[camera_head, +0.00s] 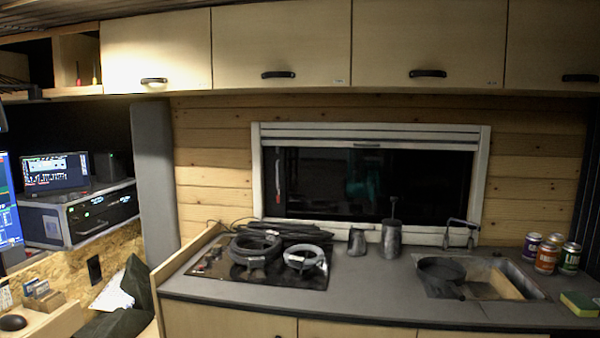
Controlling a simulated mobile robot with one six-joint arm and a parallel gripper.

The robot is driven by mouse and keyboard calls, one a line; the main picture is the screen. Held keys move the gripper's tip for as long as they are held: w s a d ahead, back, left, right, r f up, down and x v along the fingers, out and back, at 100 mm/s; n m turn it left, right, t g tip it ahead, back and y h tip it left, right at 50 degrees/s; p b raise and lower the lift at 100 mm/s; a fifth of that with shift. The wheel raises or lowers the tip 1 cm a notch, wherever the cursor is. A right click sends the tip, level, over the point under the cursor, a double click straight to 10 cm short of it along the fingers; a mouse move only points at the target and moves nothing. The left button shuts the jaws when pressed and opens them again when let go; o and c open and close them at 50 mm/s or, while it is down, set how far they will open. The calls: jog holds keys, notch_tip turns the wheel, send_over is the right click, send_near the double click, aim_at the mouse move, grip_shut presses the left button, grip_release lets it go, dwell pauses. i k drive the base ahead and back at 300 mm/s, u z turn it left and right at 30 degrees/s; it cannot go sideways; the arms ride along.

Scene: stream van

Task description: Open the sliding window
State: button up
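The window (370,182) is in the wooden back wall above the counter, in the middle right of the head view. It has a white frame (257,170) and dark, reflective panes. A slim upright handle or latch (278,181), partly red, shows near the left side of the glass. A rolled-up blind or rail (367,144) with a small pull runs along the top. I cannot tell whether a pane is slid aside. My gripper is not in view.
On the counter (380,290) below the window lie coiled cables (255,249) on a black hob, a metal mug (357,242), a taller metal pot (391,238), a sink (490,275) with a pan, and several cans (547,254). Cupboards (280,45) hang above. Screens stand left.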

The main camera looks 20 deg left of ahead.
aim_at(316, 182)
jog(key=z, duration=0.55)
jog(key=i, duration=1.35)
jog(key=z, duration=0.55)
jog(key=k, duration=0.15)
jog(key=u, duration=3.15)
